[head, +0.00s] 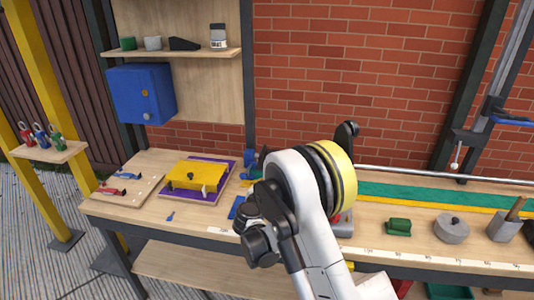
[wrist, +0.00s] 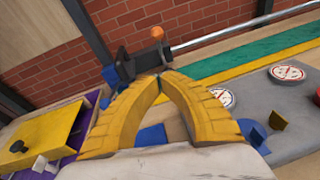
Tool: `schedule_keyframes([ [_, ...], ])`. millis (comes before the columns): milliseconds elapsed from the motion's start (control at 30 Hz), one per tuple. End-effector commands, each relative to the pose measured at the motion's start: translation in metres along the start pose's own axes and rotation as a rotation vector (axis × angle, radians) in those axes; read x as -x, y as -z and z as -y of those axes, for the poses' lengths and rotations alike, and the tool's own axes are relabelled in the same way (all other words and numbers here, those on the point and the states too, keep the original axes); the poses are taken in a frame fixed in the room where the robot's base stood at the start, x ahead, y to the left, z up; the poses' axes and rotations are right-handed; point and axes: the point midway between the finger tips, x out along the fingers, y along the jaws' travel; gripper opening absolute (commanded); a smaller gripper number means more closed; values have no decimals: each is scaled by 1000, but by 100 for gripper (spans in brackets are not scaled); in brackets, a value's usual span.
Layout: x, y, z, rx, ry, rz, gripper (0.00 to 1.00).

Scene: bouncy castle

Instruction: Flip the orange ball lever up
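The orange ball (wrist: 157,33) shows at the top of the wrist view, just above a black lever mechanism (wrist: 126,68) at the end of a metal rail. A short dark stem shows below the ball. My gripper (wrist: 160,77) has two curved yellow fingers whose tips meet just below the ball and beside the black mechanism. It looks shut and empty; I cannot tell whether the tips touch the stem. In the head view my arm hides the gripper, and I cannot make out the orange ball.
A yellow box (head: 195,176) on a purple mat (head: 221,183) lies left on the wooden bench. A metal rail (head: 445,176) runs right above a green strip (head: 440,197). Round dials (wrist: 287,73) lie right in the wrist view. A brick wall (head: 370,70) stands behind.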

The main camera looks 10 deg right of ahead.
Motion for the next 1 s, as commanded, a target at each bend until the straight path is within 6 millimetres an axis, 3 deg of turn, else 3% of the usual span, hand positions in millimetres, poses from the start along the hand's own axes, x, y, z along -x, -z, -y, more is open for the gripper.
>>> schedule_keyframes([
  [367, -1, 3, -2, 19, -3, 7, 0],
  [533, -10, 4, -1, 18, -2, 6, 0],
  [1000, -103, 5, -1, 17, -1, 6, 0],
])
